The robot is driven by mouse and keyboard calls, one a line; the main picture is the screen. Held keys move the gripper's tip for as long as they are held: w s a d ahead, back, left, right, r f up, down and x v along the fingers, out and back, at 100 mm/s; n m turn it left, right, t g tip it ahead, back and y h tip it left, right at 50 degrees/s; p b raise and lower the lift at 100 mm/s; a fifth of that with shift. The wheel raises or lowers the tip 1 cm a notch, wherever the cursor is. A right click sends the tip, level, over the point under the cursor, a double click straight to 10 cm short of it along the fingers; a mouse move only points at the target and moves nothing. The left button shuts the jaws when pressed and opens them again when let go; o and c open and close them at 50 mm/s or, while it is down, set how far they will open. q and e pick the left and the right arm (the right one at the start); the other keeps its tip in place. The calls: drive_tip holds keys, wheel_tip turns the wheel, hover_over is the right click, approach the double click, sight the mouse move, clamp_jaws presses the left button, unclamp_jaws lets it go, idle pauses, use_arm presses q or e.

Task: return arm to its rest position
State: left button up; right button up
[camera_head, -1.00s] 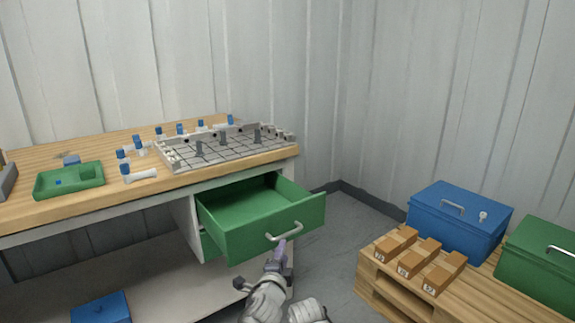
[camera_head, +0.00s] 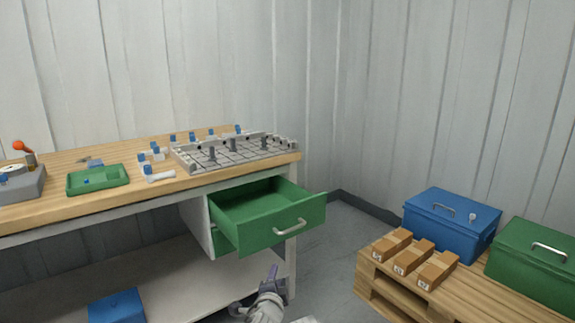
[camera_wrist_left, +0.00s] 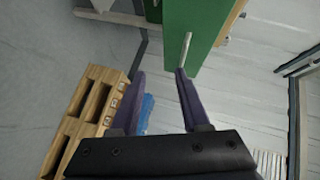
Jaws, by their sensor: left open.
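My left gripper (camera_head: 254,289) is low in the head view, in front of and below the open green drawer (camera_head: 268,215). Its purple fingers are apart and hold nothing, as the left wrist view (camera_wrist_left: 160,85) shows. The drawer's metal handle (camera_head: 290,227) is clear of the fingers in the head view. In the left wrist view the drawer front (camera_wrist_left: 178,25) and handle (camera_wrist_left: 186,48) lie beyond the right-hand fingertip. My right gripper is not in view.
The workbench (camera_head: 130,208) carries a grey gridded rack (camera_head: 235,152), a green tray (camera_head: 98,181) and several blue-capped vessels. A pallet (camera_head: 400,297) at the right bears small cartons, a blue box (camera_head: 450,225) and a green box (camera_head: 535,262). Grey floor lies between.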

use_arm(q)
drive_tip(key=s+a+f+n+g+y, duration=0.3)
drive_tip(key=s+f+n+g, duration=0.15)
drive_tip(key=f, duration=0.25)
drive_tip(key=s+f+n+g, duration=0.4)
drive_tip(key=s+f+g, duration=0.1)
drive_tip(key=s, duration=0.4)
drive_tip(key=s+f+n+g, duration=0.4)
drive_tip(key=s+f+g, duration=0.15)
drive_tip(key=s, duration=0.25)
wheel_tip(320, 180, up, 37)
drive_tip(key=p, duration=3.5)
drive_tip(key=shift+s+p, duration=0.35)
drive_tip(key=shift+p, duration=0.05)
